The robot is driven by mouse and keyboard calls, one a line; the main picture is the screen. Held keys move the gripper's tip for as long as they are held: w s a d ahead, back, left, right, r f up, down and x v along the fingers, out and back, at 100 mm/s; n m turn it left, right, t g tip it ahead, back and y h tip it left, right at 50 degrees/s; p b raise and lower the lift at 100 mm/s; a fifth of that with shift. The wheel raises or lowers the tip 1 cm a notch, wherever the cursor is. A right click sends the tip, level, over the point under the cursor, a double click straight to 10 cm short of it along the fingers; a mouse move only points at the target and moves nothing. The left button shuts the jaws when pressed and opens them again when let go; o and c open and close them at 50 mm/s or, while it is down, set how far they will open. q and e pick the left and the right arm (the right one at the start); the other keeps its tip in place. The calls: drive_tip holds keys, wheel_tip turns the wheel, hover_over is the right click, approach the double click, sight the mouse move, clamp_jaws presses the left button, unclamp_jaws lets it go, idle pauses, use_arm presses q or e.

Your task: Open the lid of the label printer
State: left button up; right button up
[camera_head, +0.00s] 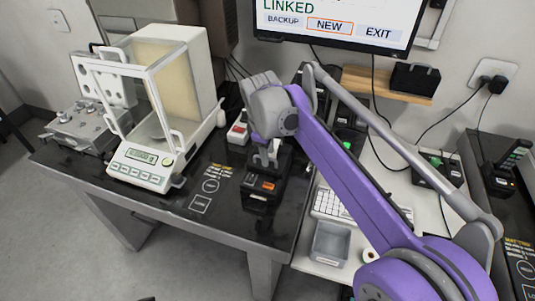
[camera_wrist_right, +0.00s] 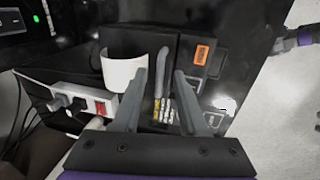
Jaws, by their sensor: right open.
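The label printer (camera_head: 262,187) is a black box with an orange patch near the front edge of the dark table; it also shows in the right wrist view (camera_wrist_right: 190,64). A white roll (camera_wrist_right: 122,72) shows at its left there. My right gripper (camera_head: 265,162) is over the printer's back part, fingers pointing down and hiding some of it. In the wrist view its two grey fingers are apart, with a slim upright grey bar (camera_wrist_right: 160,72) between them; I cannot tell if they touch it. The lid's position is unclear. A grey and purple part of my left arm (camera_wrist_right: 290,42) shows at the right edge.
A white power strip (camera_wrist_right: 80,100) with a red switch lies left of the printer. A glass-sided balance (camera_head: 160,110) stands to the left on the dark table. A keyboard (camera_head: 345,205) and a grey bin (camera_head: 329,243) are on the right. A screen (camera_head: 335,22) hangs above.

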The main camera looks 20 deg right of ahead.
drive_tip(key=shift+f, duration=0.15)
drive_tip(key=shift+c, duration=0.3)
clamp_jaws()
idle(1.1)
